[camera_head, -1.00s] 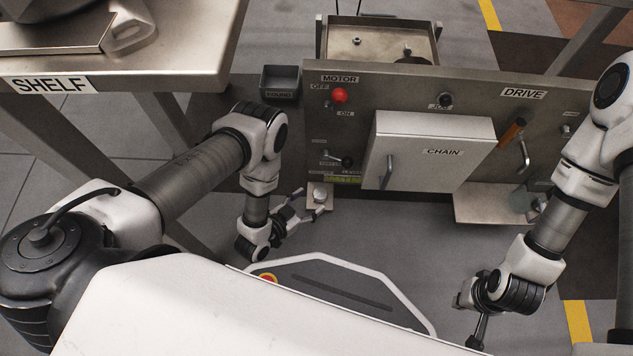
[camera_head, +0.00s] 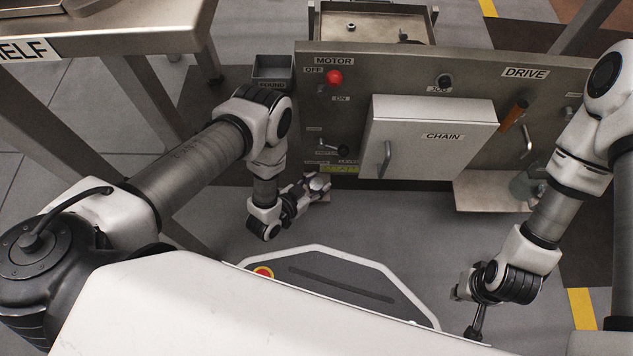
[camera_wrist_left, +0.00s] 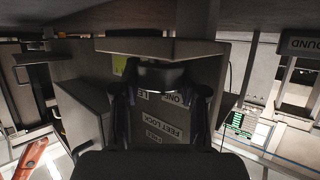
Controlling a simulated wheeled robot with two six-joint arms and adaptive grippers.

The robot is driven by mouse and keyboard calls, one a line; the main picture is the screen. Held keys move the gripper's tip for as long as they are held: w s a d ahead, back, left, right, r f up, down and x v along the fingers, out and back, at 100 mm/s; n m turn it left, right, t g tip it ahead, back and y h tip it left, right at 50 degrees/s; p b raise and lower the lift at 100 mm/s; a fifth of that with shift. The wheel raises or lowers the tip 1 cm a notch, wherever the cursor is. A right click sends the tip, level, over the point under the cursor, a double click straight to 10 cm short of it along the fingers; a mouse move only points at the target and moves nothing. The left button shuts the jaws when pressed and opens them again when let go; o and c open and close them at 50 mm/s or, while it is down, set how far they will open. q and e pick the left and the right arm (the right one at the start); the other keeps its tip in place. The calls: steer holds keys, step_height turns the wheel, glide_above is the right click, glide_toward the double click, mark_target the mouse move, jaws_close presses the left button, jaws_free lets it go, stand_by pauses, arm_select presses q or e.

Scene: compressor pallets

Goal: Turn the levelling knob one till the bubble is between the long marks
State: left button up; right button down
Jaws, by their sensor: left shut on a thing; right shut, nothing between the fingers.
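My left gripper (camera_head: 318,185) is at the lower left of the drive panel, shut on the levelling knob. In the left wrist view the dark round knob (camera_wrist_left: 160,76) sits between the two fingers. A label reading "ONE" shows below it. The yellow-green level strip (camera_head: 340,169) lies just above and right of the gripper in the head view; part of it also shows in the left wrist view (camera_wrist_left: 119,66). The bubble and the long marks are too small to make out. My right gripper (camera_head: 476,330) is shut and empty, low at the right, away from the panel.
The panel (camera_head: 450,85) carries a red motor button (camera_head: 334,77), a black-tipped lever (camera_head: 342,150) and a protruding chain cover (camera_head: 430,115). The shelf table (camera_head: 125,42) stands at the left.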

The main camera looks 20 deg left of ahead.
arm_select(q)
steer(key=shift+w+a+r+m+g+h, duration=0.15)
steer(key=shift+m+g+h, duration=0.25)
steer(key=shift+m+h, duration=0.4)
steer(key=m+g+h, duration=0.2)
steer(key=m, duration=0.1)
steer(key=shift+g+h, duration=0.3)
steer(key=shift+h, duration=0.1)
steer(key=o, duration=1.2)
steer(key=shift+c, duration=0.2)
steer(key=shift+s, duration=0.2)
steer(key=v, duration=1.1)
steer(key=shift+s+a, duration=0.2)
steer(key=shift+s, duration=0.05)
